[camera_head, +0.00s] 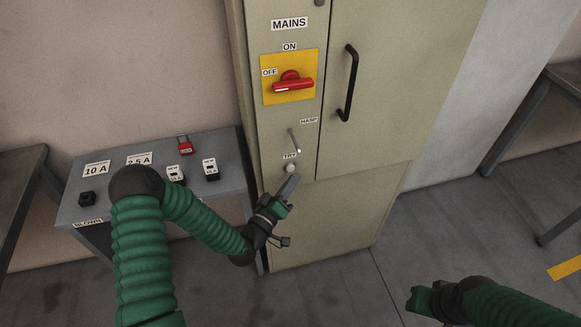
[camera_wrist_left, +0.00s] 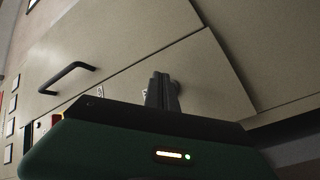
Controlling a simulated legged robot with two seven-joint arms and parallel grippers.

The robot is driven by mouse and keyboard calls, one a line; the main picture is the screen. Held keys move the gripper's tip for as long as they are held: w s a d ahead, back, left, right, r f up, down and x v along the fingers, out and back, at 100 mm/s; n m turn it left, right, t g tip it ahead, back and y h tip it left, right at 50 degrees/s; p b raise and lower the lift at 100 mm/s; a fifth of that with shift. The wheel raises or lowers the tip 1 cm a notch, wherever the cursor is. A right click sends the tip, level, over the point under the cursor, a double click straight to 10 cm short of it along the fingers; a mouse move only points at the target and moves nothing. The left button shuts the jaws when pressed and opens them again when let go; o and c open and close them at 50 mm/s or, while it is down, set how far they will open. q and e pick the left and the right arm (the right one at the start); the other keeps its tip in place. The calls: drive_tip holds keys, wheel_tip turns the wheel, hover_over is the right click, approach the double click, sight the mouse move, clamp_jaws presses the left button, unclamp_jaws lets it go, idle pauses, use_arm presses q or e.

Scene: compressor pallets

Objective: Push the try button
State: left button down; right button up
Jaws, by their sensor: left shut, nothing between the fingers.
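The try button (camera_head: 290,168) is a small round pale knob under the TRY label (camera_head: 290,155) on the cabinet's narrow left panel. My left gripper (camera_head: 290,184) is shut and empty. Its fingertips are just below the button in the head view; I cannot tell whether they touch it. In the left wrist view the shut fingers (camera_wrist_left: 163,88) point at the cabinet, with a round grey knob (camera_wrist_left: 177,87) partly hidden just behind them. My right gripper (camera_head: 424,300) is low at the right, away from the cabinet; its jaw opening is unclear.
The cabinet (camera_head: 390,90) has a red MAINS switch (camera_head: 292,84) on a yellow plate, a hasp (camera_head: 294,141) and a black door handle (camera_head: 349,83). A grey table (camera_head: 110,215) at left holds a red padlock (camera_head: 184,145) and several small black blocks. The floor in front is clear.

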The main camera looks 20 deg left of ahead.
use_arm(q)
drive_tip(key=shift+w, duration=0.1)
idle(0.4)
drive_tip(key=shift+w+a, duration=0.2)
drive_tip(key=shift+w, duration=0.05)
drive_tip(key=shift+w+a, duration=0.3)
drive_tip(key=shift+w, duration=0.1)
idle(0.8)
drive_tip(key=shift+s+d+r, duration=0.1)
drive_tip(key=shift+s+d, duration=0.45)
drive_tip(key=shift+s, duration=0.25)
drive_tip(key=s+d, duration=0.3)
drive_tip(key=s, duration=0.2)
drive_tip(key=shift+d, duration=0.2)
